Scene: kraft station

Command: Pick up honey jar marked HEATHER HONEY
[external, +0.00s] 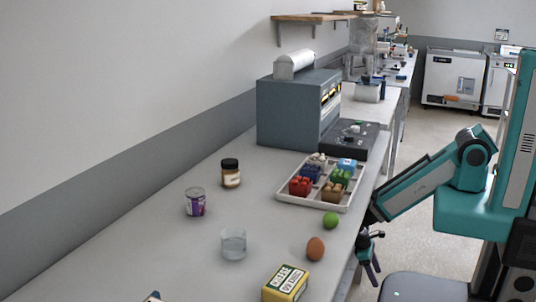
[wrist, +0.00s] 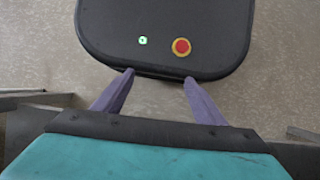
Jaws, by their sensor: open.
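A small jar (external: 231,173) with a black lid and a pale label stands upright on the grey bench, left of the tray. Its label is too small to read, so I cannot tell whether it says HEATHER HONEY. My gripper (external: 371,262) hangs past the bench's right edge, pointing down, well away from the jar. In the wrist view my gripper (wrist: 158,82) is open, with nothing between its two fingers. The jar does not show in the wrist view.
A purple can (external: 195,202), a clear glass (external: 233,244), a yellow box (external: 286,283), a brown egg (external: 316,249) and a green ball (external: 331,220) stand on the bench. A white tray (external: 284,197) holds colored items. A grey machine (external: 290,112) stands behind.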

